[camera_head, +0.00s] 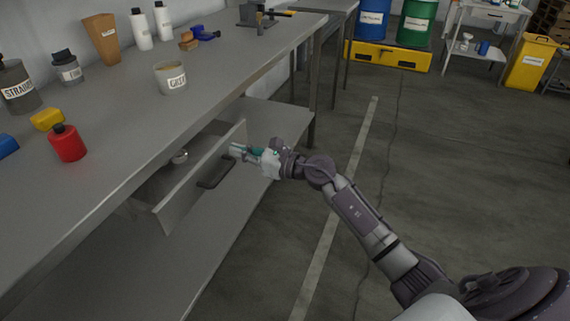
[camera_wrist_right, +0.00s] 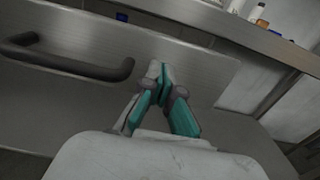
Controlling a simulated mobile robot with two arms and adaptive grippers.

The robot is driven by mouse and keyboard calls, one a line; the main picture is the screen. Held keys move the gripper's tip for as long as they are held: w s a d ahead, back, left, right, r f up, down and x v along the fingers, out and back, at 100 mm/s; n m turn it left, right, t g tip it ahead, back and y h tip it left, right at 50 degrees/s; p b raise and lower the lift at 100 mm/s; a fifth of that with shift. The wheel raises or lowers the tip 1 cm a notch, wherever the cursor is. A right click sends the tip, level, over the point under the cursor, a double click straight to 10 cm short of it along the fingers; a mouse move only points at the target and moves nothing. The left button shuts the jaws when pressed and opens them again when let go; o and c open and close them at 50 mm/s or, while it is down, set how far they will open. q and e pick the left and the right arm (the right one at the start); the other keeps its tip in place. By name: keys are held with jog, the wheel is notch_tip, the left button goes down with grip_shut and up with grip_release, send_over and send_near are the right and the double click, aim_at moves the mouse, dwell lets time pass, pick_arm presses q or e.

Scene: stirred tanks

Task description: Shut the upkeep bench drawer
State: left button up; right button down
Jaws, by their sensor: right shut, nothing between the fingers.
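The bench drawer (camera_head: 200,180) under the grey bench top stands open, its front panel out from the bench. A round metallic item (camera_head: 180,156) shows inside it. The dark bar handle (camera_head: 215,171) is on the drawer front; it also shows at the left in the right wrist view (camera_wrist_right: 75,62). My right gripper (camera_head: 236,151) is shut and empty at the drawer front, beside the handle and toward the panel's far end. In the wrist view its fingertips (camera_wrist_right: 160,68) point at the panel (camera_wrist_right: 195,70); I cannot tell whether they touch it. My left gripper is not in view.
The bench top (camera_head: 120,128) holds a red bottle (camera_head: 67,143), a labelled beaker (camera_head: 170,77), a yellow item (camera_head: 47,119) and several bottles. A lower shelf (camera_head: 225,225) runs beneath the drawer. The floor right of the bench is open. Blue and green drums stand at the back.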

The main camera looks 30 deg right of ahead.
jog(key=b+x, duration=0.1)
jog(key=x, duration=0.6)
jog(key=shift+w, duration=0.15)
jog(key=shift+w+a, duration=0.25)
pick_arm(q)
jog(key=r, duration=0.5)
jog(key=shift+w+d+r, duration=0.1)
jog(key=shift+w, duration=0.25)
pick_arm(e)
jog(key=shift+r, duration=0.2)
jog(key=shift+r, duration=0.1)
